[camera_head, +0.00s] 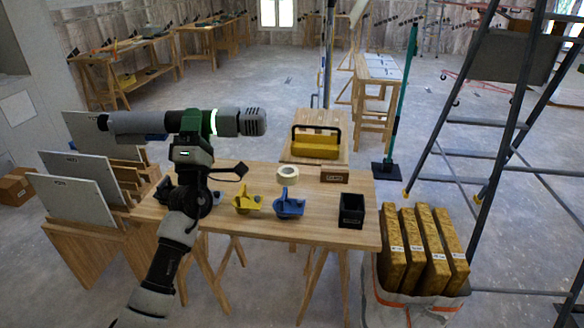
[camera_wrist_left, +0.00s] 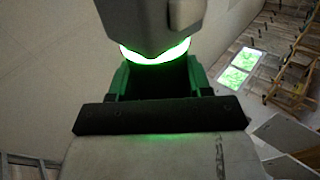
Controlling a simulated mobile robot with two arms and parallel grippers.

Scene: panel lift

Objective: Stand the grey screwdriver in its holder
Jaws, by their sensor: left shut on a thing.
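My left gripper (camera_head: 191,143) is shut on a grey screwdriver (camera_head: 238,122), a thick tool with a green middle and a lit green ring. It is held level above the left part of the workbench, its slotted end to the right and its longer, plain end to the left. In the left wrist view the screwdriver (camera_wrist_left: 150,25) shows close up, with a black bar across it. An open-topped black box (camera_head: 352,212), which looks like the holder, stands upright near the bench's right end, apart from the screwdriver. My right gripper is out of view.
On the wooden workbench (camera_head: 330,232) are a yellow tool (camera_head: 245,204), a blue tool (camera_head: 290,207), a tape roll (camera_head: 287,174) and a small brown block (camera_head: 334,175). Grey panels (camera_head: 75,203) stand in a rack at left. Wrapped yellow packs (camera_head: 413,240) and a ladder (camera_head: 470,110) are at right.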

